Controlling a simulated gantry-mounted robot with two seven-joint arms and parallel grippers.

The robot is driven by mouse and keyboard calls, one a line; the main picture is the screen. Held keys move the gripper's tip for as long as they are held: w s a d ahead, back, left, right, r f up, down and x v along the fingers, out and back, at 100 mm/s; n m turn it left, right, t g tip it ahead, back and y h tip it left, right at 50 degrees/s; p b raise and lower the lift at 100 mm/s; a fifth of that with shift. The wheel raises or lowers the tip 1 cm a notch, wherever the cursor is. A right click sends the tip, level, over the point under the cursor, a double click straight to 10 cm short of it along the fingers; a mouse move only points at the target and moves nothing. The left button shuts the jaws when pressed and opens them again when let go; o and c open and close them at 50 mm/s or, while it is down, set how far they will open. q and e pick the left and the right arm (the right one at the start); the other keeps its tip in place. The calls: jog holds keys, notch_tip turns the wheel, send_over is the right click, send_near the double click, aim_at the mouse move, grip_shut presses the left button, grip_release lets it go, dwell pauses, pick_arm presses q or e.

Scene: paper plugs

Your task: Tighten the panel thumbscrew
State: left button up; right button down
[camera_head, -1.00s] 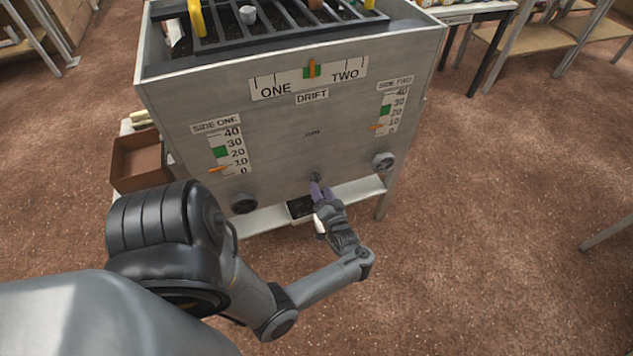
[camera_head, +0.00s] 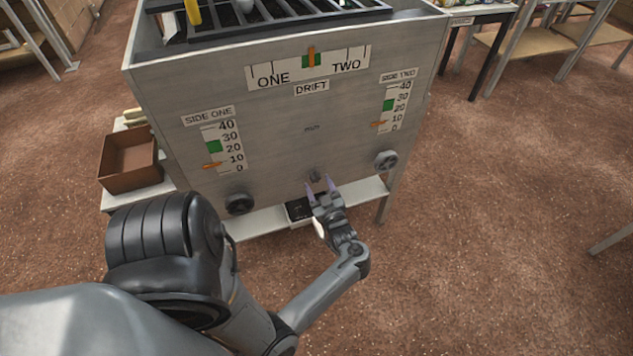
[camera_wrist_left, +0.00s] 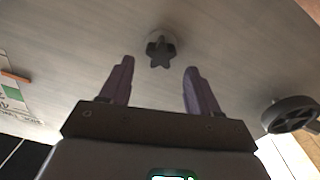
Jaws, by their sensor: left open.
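The panel thumbscrew (camera_head: 315,176) is a small dark knob low in the middle of the grey panel (camera_head: 270,145). In the left wrist view the thumbscrew (camera_wrist_left: 161,50) shows a star-shaped dark head on a round pale base. My left gripper (camera_head: 320,186) is open, its two purple fingers pointing at the panel. In the left wrist view its fingertips (camera_wrist_left: 157,65) are spread to either side of and below the star head, apart from it, with nothing between them. My right gripper is not in view.
A dark round knob (camera_head: 239,203) is at the panel's lower left and another (camera_head: 386,160) at its lower right. A white shelf (camera_head: 262,222) runs below, with a black tray (camera_head: 299,210) on it. A brown box (camera_head: 131,160) stands left.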

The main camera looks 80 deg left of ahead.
pick_arm(q)
jog(key=shift+w+d+f, duration=0.4)
jog(key=shift+d+f, duration=0.2)
jog(key=shift+d, duration=0.25)
jog(key=shift+w+a+f+b, duration=0.1)
jog(key=shift+f+b, duration=0.3)
jog(key=shift+a, duration=1.15)
jog(key=shift+c, duration=0.2)
jog(key=shift+s, duration=0.2)
jog(key=c, duration=1)
jog(key=shift+o, duration=0.2)
jog(key=shift+r, duration=0.1)
